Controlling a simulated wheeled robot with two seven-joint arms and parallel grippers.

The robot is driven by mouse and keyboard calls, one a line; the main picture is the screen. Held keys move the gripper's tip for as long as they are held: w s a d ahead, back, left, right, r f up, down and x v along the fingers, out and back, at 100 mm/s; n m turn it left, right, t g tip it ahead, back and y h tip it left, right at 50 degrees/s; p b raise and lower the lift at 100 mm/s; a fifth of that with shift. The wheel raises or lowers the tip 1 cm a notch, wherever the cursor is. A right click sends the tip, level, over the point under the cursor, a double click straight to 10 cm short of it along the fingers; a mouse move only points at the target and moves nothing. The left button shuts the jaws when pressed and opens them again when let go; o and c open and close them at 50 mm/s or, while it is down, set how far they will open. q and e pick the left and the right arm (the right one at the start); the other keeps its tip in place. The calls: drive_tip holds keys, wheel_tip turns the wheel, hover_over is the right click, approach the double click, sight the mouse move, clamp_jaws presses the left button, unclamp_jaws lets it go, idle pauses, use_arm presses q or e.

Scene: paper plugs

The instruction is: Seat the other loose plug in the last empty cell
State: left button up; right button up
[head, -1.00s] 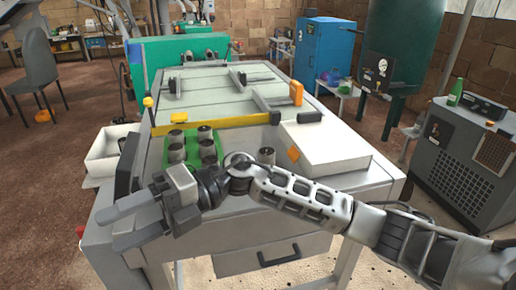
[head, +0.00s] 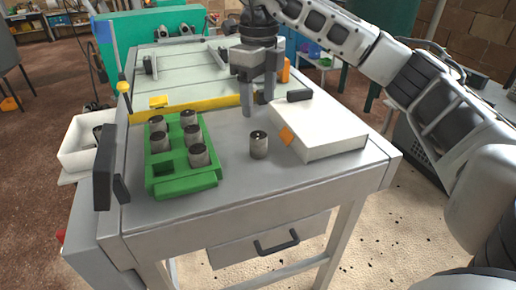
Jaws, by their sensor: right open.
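A loose plug (head: 258,145), a grey cylinder with a dark top, stands upright on the bench top, right of the green tray. The green tray (head: 183,184) holds several similar plugs upright in two rows. Its front left cell (head: 163,171) looks empty. My right gripper (head: 257,103) comes in from the upper right and points down. It is open and empty, above and behind the loose plug and apart from it in the picture. My left gripper is not in view.
A white box (head: 325,133) with an orange mark lies right of the loose plug. A yellow bar (head: 205,107) crosses the bench behind the tray. A white bin (head: 78,157) stands at left, with a plug-like piece inside. The bench front is clear.

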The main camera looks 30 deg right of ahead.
sight(259, 135)
wheel_tip(259, 135, down, 9)
drive_tip(key=shift+f+p, duration=0.1)
drive_tip(key=shift+p, duration=0.4)
drive_tip(key=shift+c, duration=0.3)
drive_tip(key=c, duration=1)
